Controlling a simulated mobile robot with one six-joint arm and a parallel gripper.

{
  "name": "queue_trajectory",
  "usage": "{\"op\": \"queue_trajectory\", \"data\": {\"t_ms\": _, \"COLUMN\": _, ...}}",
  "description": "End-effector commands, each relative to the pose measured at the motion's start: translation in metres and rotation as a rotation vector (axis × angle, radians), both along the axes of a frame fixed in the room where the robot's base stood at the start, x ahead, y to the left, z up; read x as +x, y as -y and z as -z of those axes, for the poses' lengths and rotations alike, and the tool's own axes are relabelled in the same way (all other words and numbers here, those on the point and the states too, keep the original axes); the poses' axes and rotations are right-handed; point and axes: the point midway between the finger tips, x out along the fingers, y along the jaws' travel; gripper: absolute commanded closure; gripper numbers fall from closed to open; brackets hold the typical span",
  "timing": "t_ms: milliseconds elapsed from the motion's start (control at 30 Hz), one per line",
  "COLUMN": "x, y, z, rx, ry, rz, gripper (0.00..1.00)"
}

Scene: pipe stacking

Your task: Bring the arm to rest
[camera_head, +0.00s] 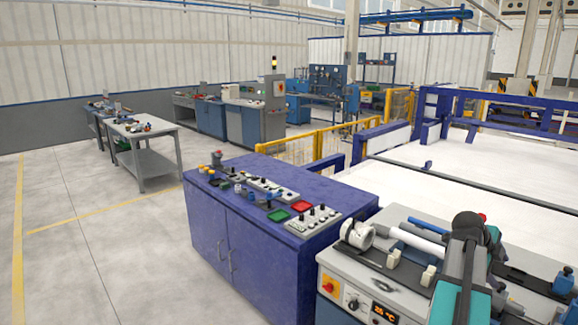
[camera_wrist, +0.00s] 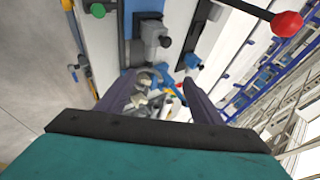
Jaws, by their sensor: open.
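My gripper (camera_wrist: 158,92) shows in the wrist view with its two dark fingers spread apart. I see nothing held between them. Beyond the fingers are grey and blue machine parts, some blurred. In the head view my teal and dark arm stands at the lower right, over the grey bench machine (camera_head: 345,272). It hides part of that machine, and I cannot make out the fingers there. A white pipe (camera_head: 408,236) lies in the machine, beside a white round fitting (camera_head: 357,236) at its left end.
A red-knobbed lever (camera_wrist: 287,23) reaches in at the upper right of the wrist view. A purple cabinet (camera_head: 225,235) with controls on top stands left of the machine. A grey table (camera_head: 145,155) stands farther back. The floor at left is clear.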

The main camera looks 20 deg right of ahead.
Motion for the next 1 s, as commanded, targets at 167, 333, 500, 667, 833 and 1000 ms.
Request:
{"op": "queue_trajectory", "data": {"t_ms": 167, "x": 0.027, "y": -0.016, "z": 0.026, "rx": 0.023, "ry": -0.016, "rz": -0.043, "gripper": 0.40}}
{"op": "queue_trajectory", "data": {"t_ms": 333, "x": 0.061, "y": -0.041, "z": 0.064, "rx": 0.057, "ry": -0.044, "rz": -0.102, "gripper": 0.40}}
{"op": "queue_trajectory", "data": {"t_ms": 500, "x": 0.102, "y": -0.083, "z": 0.122, "rx": 0.108, "ry": -0.088, "rz": -0.182, "gripper": 0.40}}
{"op": "queue_trajectory", "data": {"t_ms": 667, "x": 0.134, "y": -0.130, "z": 0.178, "rx": 0.163, "ry": -0.130, "rz": -0.260, "gripper": 0.40}}
{"op": "queue_trajectory", "data": {"t_ms": 833, "x": 0.159, "y": -0.184, "z": 0.238, "rx": 0.225, "ry": -0.177, "rz": -0.340, "gripper": 0.40}}
{"op": "queue_trajectory", "data": {"t_ms": 1000, "x": 0.174, "y": -0.241, "z": 0.296, "rx": 0.290, "ry": -0.238, "rz": -0.434, "gripper": 0.40}}
